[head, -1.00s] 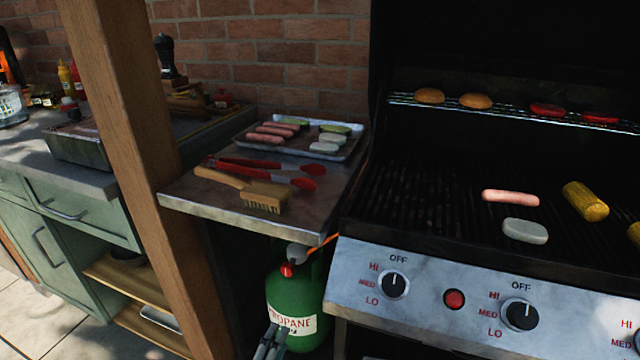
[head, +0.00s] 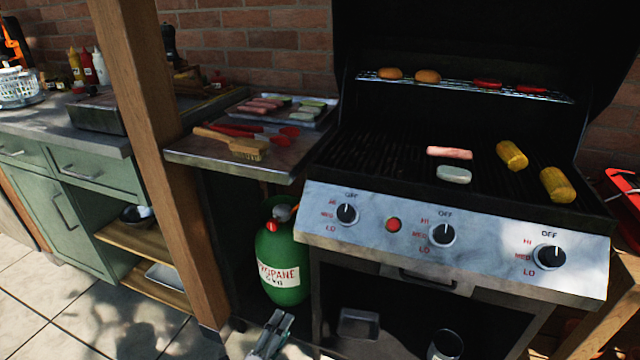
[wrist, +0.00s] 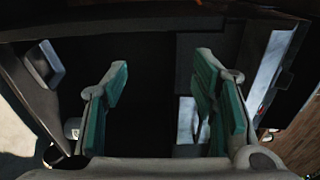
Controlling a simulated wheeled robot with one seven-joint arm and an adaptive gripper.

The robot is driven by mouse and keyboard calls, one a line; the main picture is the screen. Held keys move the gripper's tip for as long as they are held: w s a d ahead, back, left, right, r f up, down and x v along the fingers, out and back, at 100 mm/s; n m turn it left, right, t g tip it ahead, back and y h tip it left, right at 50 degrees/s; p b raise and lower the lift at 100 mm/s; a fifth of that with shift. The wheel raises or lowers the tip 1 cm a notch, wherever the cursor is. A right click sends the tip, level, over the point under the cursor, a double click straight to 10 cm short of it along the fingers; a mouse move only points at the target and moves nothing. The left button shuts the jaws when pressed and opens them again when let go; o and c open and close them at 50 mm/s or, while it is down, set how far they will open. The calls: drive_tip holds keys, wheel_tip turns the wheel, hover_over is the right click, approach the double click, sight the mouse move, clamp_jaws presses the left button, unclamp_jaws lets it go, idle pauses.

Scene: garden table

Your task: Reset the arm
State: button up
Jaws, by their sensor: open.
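My gripper (head: 272,338) is at the bottom edge of the head view, low in front of the grill and the green propane tank. In the wrist view my gripper (wrist: 160,105) has its two green-padded fingers wide apart with nothing between them. Behind the fingers is a dark space that seems to be the grill's lower cabinet. The gas grill (head: 335,273) stands with its lid open. A sausage (head: 449,152), a pale oval piece (head: 453,174) and two corn cobs (head: 511,155) lie on its grate.
The grill's side shelf holds a tray (head: 240,112), a wooden brush (head: 232,144) and red-handled tongs (head: 290,131). The propane tank (head: 284,285) stands below. A wooden post (head: 155,150) rises left of it. Tiled floor is open at lower left.

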drive_tip(key=w+d+r+m+g+h, duration=0.2)
drive_tip(key=d+r+m+g+h, duration=0.5)
drive_tip(key=d+r+m, duration=0.6)
drive_tip(key=s+d+r+m+g+y, duration=0.3)
drive_tip(key=s+d+r+m+g, duration=0.3)
drive_tip(key=r+m, duration=0.35)
drive_tip(key=s+d+r+m+g+y, duration=0.2)
drive_tip(key=s+d+r+m+g, duration=0.25)
drive_tip(key=d+r+m, duration=0.45)
drive_tip(key=s+r+m+t+y, duration=0.3)
drive_tip(key=s+m+y, duration=0.6)
drive_tip(key=s+m, duration=1)
wheel_tip(320, 180, up, 24)
drive_tip(key=n+t+p, duration=0.1)
drive_tip(key=t+p, duration=0.1)
drive_tip(key=p, duration=1.9)
drive_tip(key=shift+s, duration=0.3)
drive_tip(key=shift+d+f+n, duration=0.1)
drive_tip(key=shift+n, duration=0.15)
drive_tip(key=shift+c, duration=0.3)
